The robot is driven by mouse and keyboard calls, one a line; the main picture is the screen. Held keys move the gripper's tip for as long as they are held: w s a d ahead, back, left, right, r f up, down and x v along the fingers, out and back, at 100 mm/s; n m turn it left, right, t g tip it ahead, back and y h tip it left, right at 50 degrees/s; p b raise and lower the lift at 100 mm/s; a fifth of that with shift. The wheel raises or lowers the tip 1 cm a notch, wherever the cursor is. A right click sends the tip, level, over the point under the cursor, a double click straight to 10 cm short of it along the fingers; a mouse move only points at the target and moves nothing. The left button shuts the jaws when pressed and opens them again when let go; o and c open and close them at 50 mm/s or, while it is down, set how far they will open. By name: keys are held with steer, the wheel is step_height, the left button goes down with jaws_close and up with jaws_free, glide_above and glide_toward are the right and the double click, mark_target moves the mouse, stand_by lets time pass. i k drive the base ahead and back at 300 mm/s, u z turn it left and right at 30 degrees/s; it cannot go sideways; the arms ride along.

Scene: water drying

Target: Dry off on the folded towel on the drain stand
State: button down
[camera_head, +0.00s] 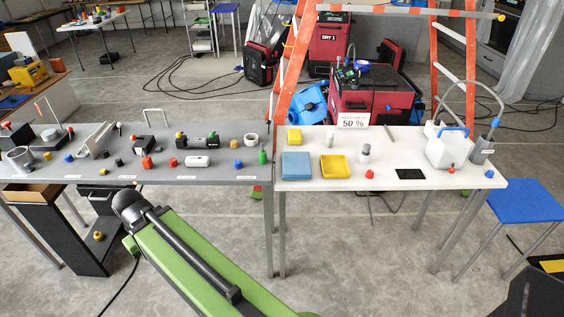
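A light blue folded towel (296,165) lies flat near the left end of the white table (308,184). It looks square and a little thick. Whether a separate drain stand is under it, I cannot tell. A shallow yellow tray (334,167) lies just to its right, and a black flat pad or grille (410,174) lies further right. My green and black arm reaches up from the bottom edge in front of the grey table. Its fingers do not show, so whether I hold anything is hidden.
The grey table (225,173) on the left carries many small parts. A blue stool (525,205) stands at right.

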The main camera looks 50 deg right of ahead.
mark_target(296, 166)
steer(key=z, duration=0.3)
steer(key=i, duration=1)
steer(key=u, duration=0.3)
